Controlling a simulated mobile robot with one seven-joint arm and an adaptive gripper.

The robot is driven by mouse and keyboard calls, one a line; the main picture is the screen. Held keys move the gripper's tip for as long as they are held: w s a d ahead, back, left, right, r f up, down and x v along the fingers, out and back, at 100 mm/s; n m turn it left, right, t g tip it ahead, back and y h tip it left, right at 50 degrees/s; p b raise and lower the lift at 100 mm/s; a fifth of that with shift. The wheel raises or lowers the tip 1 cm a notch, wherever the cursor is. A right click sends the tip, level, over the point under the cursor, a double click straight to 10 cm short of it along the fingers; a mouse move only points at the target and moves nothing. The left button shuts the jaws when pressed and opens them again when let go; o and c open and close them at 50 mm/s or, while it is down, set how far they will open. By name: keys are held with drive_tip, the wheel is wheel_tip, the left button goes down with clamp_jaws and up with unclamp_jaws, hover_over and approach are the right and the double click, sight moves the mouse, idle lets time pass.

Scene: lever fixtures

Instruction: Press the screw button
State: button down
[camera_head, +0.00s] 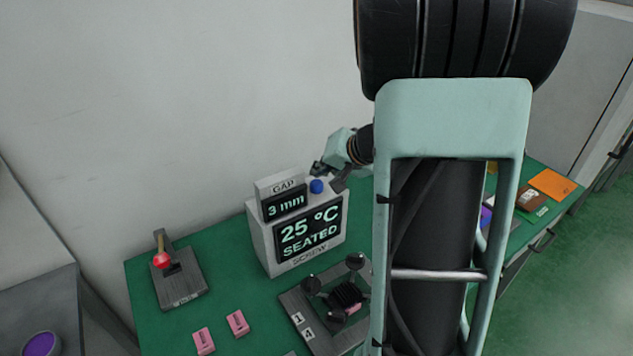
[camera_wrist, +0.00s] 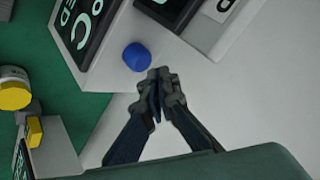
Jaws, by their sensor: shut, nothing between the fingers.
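The screw button is a blue dome (camera_head: 316,186) on top of a grey box (camera_head: 262,243) labelled "SCREW", whose screen reads "25 °C SEATED". A smaller display on the box reads "GAP 3 mm". In the wrist view the blue button (camera_wrist: 137,57) is just to the upper left of my fingertips. My gripper (camera_wrist: 160,77) is shut and empty, its tips close to the button with a small gap in the picture. In the head view my gripper (camera_head: 329,177) is beside the button at the box's upper right, partly dark and hard to make out.
A lever fixture with a red knob (camera_head: 162,260) stands at the left of the green table. Pink blocks (camera_head: 237,323) lie in front. A dark plate with black knobs (camera_head: 312,318) sits before the box. My arm hides the table's middle right.

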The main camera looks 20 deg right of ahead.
sight(319, 183)
drive_tip(key=shift+f+b, duration=0.3)
drive_tip(key=shift+b, duration=0.2)
drive_tip(key=shift+f+b, duration=0.15)
drive_tip(key=shift+b, duration=0.2)
drive_tip(key=shift+f+b, duration=0.55)
drive_tip(key=shift+b, duration=0.3)
idle(1.0)
idle(0.4)
drive_tip(key=shift+r+p, duration=0.55)
drive_tip(key=shift+r, duration=0.45)
drive_tip(key=shift+r+p, duration=1.6)
drive_tip(key=shift+r, duration=0.95)
